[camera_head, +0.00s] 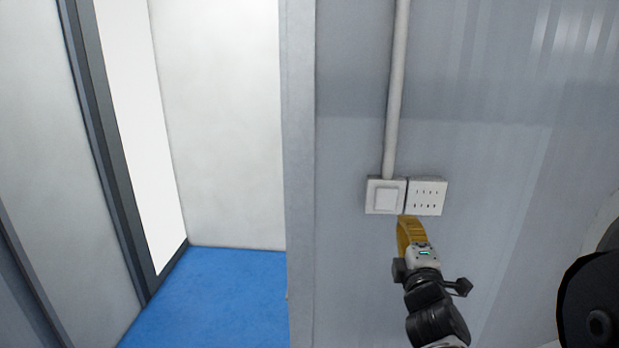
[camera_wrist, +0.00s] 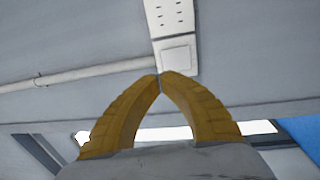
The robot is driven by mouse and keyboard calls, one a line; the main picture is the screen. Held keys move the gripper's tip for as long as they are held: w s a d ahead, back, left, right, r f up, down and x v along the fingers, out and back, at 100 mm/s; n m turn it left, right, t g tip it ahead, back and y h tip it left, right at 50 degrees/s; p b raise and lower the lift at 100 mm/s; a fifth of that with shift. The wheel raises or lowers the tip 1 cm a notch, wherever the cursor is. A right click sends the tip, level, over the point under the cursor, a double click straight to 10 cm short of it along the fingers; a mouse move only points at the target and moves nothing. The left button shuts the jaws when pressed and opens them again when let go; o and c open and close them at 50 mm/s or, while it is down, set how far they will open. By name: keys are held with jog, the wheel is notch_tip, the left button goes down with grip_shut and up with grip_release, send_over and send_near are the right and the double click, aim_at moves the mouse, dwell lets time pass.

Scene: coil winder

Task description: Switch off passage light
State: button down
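A white light switch (camera_head: 386,196) with a square rocker is on the grey wall, at the lower end of a vertical conduit. It also shows in the wrist view (camera_wrist: 177,55), just beyond my fingertips. My gripper (camera_head: 404,219), with yellow fingers, is just below the switch and the socket plate in the head view. In the wrist view its fingertips (camera_wrist: 160,77) meet, with nothing between them. The tips overlap the switch plate's edge in that view; I cannot tell whether they touch it. Whether the switch is on or off cannot be told.
A white socket plate (camera_head: 427,197) sits directly right of the switch. A pale conduit (camera_head: 396,90) runs up the wall from the switch. Left of the wall edge is a passage with blue floor (camera_head: 215,295) and a bright white panel (camera_head: 140,130).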

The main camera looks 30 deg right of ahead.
aim_at(394, 184)
jog(key=p+x, duration=0.1)
jog(key=x, duration=1.2)
jog(key=shift+w+d+r, duration=0.15)
jog(key=shift+w+d, duration=0.1)
